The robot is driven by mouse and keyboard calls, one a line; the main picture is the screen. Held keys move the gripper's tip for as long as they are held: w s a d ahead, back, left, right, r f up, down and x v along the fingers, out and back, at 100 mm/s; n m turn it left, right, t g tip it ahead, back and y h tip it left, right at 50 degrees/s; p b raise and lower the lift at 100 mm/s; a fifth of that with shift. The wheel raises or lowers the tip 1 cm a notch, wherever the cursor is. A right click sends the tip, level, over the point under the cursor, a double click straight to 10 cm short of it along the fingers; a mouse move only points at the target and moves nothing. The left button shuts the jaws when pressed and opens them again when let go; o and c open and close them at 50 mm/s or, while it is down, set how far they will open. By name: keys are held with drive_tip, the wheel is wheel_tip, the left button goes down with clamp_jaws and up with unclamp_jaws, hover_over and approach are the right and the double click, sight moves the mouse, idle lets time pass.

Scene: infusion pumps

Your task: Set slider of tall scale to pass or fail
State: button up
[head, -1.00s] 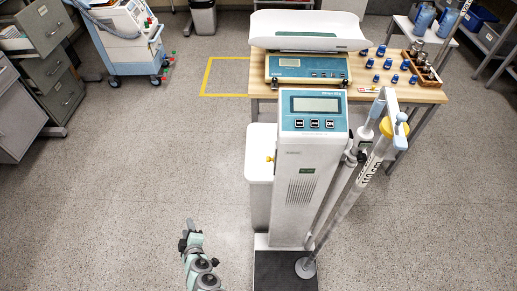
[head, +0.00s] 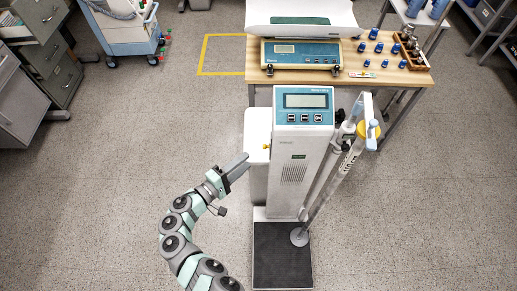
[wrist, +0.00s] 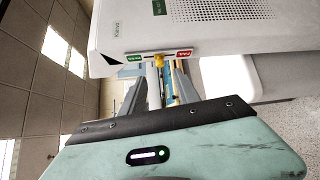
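The tall scale (head: 303,150) stands upright, with a blue display panel (head: 304,106) on top. Its slider, a small yellow knob (head: 267,147), is on its left side. In the wrist view the yellow knob (wrist: 159,62) sits between a green label (wrist: 134,58) and a red label (wrist: 184,54), roughly midway; the label text is too small to read. My gripper (head: 243,164) is left of and a little below the knob in the head view, apart from it. In the wrist view my gripper (wrist: 168,80) has a gap between its fingers, with the knob beyond, in line with the gap.
A measuring rod (head: 340,165) rises close along the scale's right side. The scale's black platform (head: 283,255) lies at its foot. A wooden table (head: 380,73) with a baby scale (head: 300,54) and several blue-capped vials stands behind.

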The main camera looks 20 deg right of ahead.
sight(266, 146)
drive_tip(key=x, duration=0.7)
drive_tip(key=shift+d, duration=0.35)
drive_tip(key=shift+w, duration=0.1)
drive_tip(key=shift+c, duration=0.2)
clamp_jaws()
idle(0.7)
